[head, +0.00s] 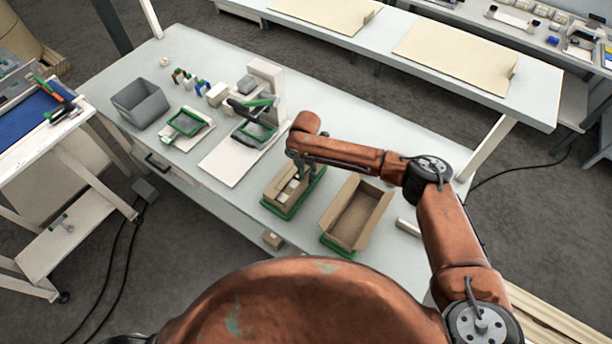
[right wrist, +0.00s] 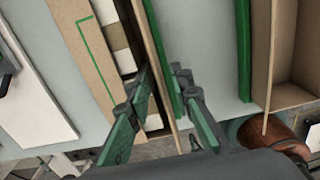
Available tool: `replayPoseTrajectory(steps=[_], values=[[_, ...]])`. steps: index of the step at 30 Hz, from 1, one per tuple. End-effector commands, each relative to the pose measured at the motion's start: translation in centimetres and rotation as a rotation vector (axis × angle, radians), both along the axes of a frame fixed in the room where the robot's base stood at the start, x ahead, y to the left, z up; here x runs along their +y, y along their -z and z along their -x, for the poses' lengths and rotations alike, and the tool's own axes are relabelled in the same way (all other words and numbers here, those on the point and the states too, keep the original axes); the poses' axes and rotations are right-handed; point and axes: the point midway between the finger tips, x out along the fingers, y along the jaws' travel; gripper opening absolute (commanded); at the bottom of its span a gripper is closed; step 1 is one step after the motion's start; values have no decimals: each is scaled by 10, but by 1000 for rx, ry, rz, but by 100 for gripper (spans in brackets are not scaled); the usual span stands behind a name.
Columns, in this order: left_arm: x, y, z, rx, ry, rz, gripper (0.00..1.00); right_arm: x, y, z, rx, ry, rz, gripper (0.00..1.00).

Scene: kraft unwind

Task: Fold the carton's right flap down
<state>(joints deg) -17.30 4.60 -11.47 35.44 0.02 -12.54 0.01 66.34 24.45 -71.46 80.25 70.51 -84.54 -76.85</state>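The carton (head: 278,198) stands on a green-edged base near the front of the table. In the right wrist view its left flap (right wrist: 78,45) is a broad brown panel with a green line. White and brown contents show in the opening beside it. The right flap (right wrist: 152,50) shows as a narrow, upright-looking strip along the carton's right side. My right gripper (head: 302,176) is over the carton. In the right wrist view its fingers (right wrist: 162,76) are apart, one on each side of the right flap; contact is unclear. My left gripper is not in view.
An empty open carton (head: 358,210) stands close on the right. A press-like device (head: 262,105) on a white board, a small green-framed fixture (head: 186,123) and a grey bin (head: 140,103) stand to the left. A small brown box (head: 272,240) is at the front edge.

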Motion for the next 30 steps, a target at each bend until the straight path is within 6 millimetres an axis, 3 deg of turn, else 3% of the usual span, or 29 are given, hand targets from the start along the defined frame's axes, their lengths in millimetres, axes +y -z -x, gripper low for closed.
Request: replayPoseTrajectory(steps=[15, 21, 30], values=[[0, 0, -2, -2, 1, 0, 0, 1, -95, -1, -3, -1, -2, 20], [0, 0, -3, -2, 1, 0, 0, 1, -113, -1, -1, 0, -2, 20], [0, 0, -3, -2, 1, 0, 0, 1, -116, -1, -1, 0, -1, 20]])
